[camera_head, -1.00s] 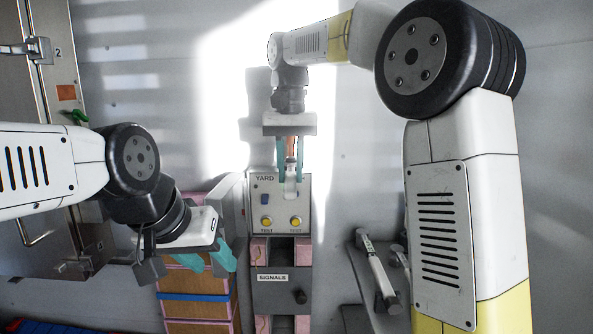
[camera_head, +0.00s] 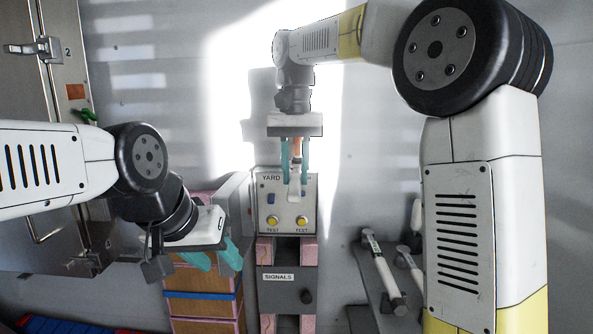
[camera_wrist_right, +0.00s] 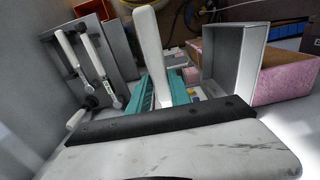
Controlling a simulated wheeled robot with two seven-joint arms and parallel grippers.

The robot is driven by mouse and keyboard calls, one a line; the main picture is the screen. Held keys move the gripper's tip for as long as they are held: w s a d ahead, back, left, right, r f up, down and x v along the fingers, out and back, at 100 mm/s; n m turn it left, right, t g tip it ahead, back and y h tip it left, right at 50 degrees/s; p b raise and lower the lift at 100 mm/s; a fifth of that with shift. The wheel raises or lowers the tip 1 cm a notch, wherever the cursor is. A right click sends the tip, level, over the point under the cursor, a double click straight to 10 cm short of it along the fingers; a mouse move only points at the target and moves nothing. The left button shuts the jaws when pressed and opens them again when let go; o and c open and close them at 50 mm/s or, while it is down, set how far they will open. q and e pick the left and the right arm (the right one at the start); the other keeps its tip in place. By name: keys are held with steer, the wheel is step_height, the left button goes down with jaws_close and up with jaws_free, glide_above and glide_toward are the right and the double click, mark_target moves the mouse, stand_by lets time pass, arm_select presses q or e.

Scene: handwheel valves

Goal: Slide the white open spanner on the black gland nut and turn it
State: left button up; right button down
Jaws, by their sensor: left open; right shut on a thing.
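My right gripper (camera_head: 295,172) is shut on the white spanner (camera_head: 296,186), which points down between the teal fingers in front of the YARD panel. An orange-brown piece (camera_head: 297,147) shows higher between these fingers. In the right wrist view the spanner (camera_wrist_right: 148,48) rises as a long white bar between the teal fingers (camera_wrist_right: 161,88). I cannot make out its open jaw. My left gripper (camera_head: 214,259) is open and empty at the lower left, in front of a pink-edged stack. I cannot make out the black gland nut in either view.
A dark grey board (camera_head: 373,290) with white-handled tools (camera_head: 384,272) lies to the right. A metal cabinet (camera_head: 30,110) is at the far left.

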mark_target(294, 192)
steer(key=shift+s, duration=1.6)
steer(key=shift+s, duration=2.4)
